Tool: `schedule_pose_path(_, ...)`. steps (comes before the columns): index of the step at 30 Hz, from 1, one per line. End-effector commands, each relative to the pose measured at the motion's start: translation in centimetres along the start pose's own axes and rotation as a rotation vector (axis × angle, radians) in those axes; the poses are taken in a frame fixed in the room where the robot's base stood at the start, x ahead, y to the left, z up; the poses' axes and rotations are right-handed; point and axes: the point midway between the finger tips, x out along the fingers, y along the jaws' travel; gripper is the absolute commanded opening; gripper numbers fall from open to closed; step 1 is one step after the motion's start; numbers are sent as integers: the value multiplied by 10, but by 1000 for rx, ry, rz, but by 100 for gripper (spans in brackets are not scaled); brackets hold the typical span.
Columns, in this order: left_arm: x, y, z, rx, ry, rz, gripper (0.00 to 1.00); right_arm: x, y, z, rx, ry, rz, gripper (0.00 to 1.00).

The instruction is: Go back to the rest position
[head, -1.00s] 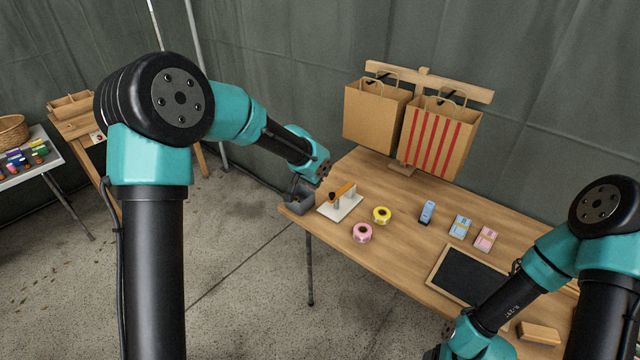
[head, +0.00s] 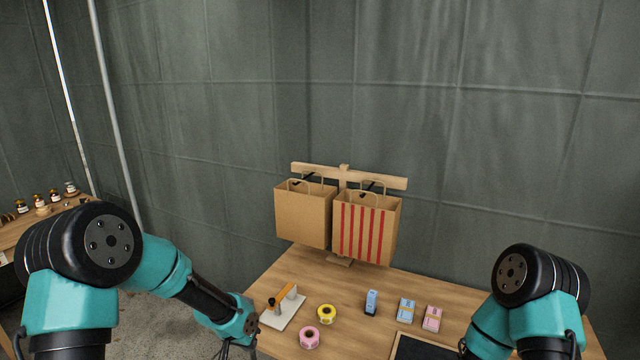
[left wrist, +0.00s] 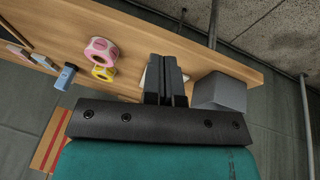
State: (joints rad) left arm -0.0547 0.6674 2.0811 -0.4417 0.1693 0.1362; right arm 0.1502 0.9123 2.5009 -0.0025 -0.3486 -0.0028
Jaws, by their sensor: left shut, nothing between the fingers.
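My left gripper (left wrist: 166,78) shows in the left wrist view with its two dark fingers together and nothing between them. It hangs over the wooden table near the table's edge. A grey box (left wrist: 220,93) is just to the right of the fingers in that view.
On the table (head: 300,262) are a white board with an orange-topped stand (head: 284,308), yellow tape (head: 326,314), pink tape (head: 309,337), a blue stamp-like item (head: 371,302), and blue (head: 406,309) and pink (head: 432,318) packs. A plain bag (head: 303,215) and a striped bag (head: 366,228) hang behind.

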Motion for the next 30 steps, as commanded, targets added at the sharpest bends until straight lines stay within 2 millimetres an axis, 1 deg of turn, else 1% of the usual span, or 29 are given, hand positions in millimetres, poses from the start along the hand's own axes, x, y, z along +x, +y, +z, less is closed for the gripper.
schedule_pose_path(1, 19, 1, 29, -44, -25, 26, 0, 0, 0, 0, 0, 0, 0, 67)
schedule_pose_path(2, 28, 2, 44, -70, -35, 41, 0, 0, 0, 0, 0, 0, 0, 67)
schedule_pose_path(3, 40, 3, 65, -107, -46, 57, 0, 0, 0, 0, 0, 0, 0, 67)
schedule_pose_path(5, 55, 6, 97, -165, -63, 77, 0, 0, 0, 0, 0, 0, 0, 67)
schedule_pose_path(6, 64, 8, 120, -204, -75, 87, 0, 0, 0, 0, 0, 0, 0, 67)
schedule_pose_path(8, 74, 11, 154, -267, -94, 96, 0, 0, 0, 0, 0, 0, 0, 67)
schedule_pose_path(9, 80, 14, 176, -307, -105, 98, 0, 0, 0, 0, 0, 0, 0, 67)
schedule_pose_path(12, 87, 19, 225, -398, -134, 92, 0, 0, 0, 0, 0, 0, 0, 67)
schedule_pose_path(15, 89, 23, 259, -459, -154, 78, 0, 0, 0, 0, 0, 0, 0, 67)
schedule_pose_path(18, 89, 26, 275, -487, -163, 68, 0, 0, 0, 0, 0, 0, 0, 67)
schedule_pose_path(19, 88, 26, 277, -490, -163, 66, 0, 0, 0, 0, 0, 0, 0, 67)
schedule_pose_path(30, 88, 26, 277, -491, -163, 66, 0, 0, 0, 0, 0, 0, 0, 67)
